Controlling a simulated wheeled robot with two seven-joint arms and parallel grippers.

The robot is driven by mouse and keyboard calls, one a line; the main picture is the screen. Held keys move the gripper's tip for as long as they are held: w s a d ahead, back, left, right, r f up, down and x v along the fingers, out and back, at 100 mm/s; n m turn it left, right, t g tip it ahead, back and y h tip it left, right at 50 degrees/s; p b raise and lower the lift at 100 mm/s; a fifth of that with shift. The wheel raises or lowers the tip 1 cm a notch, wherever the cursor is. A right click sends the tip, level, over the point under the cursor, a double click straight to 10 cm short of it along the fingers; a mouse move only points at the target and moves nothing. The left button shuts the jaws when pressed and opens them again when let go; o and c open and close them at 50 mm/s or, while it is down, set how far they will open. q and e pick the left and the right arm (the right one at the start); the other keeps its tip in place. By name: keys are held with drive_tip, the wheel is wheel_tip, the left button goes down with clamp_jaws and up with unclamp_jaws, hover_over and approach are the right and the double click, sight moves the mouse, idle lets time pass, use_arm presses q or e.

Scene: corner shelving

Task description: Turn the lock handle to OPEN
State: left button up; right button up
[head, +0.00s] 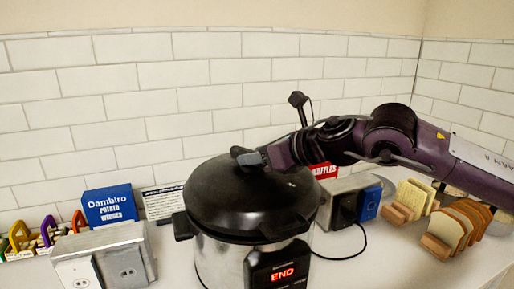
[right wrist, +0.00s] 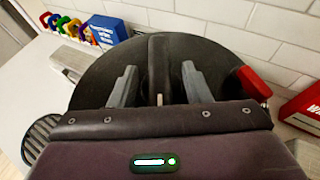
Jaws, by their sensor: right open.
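A pressure cooker (head: 225,262) with a steel body and round black lid (head: 205,195) stands on the counter. Its front display (head: 283,273) shows END in red. A black bar-like handle (right wrist: 158,68) runs across the lid in the right wrist view; I take it for the lock handle. My right gripper (head: 250,158) reaches in from the right over the lid top. In the right wrist view my right gripper (right wrist: 160,85) is open, one finger on each side of the bar. I cannot tell whether they touch it. No OPEN mark is legible. My left gripper is not in view.
A blue box (head: 109,206) and a grey outlet block (head: 105,260) stand left of the cooker. To its right are another outlet block (head: 345,200) with a black cord, a red box (head: 324,171) and bread slices in racks (head: 455,228). A tiled wall (head: 200,90) rises behind.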

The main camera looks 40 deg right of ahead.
drive_tip(key=shift+w, duration=0.1)
clamp_jaws()
idle(0.3)
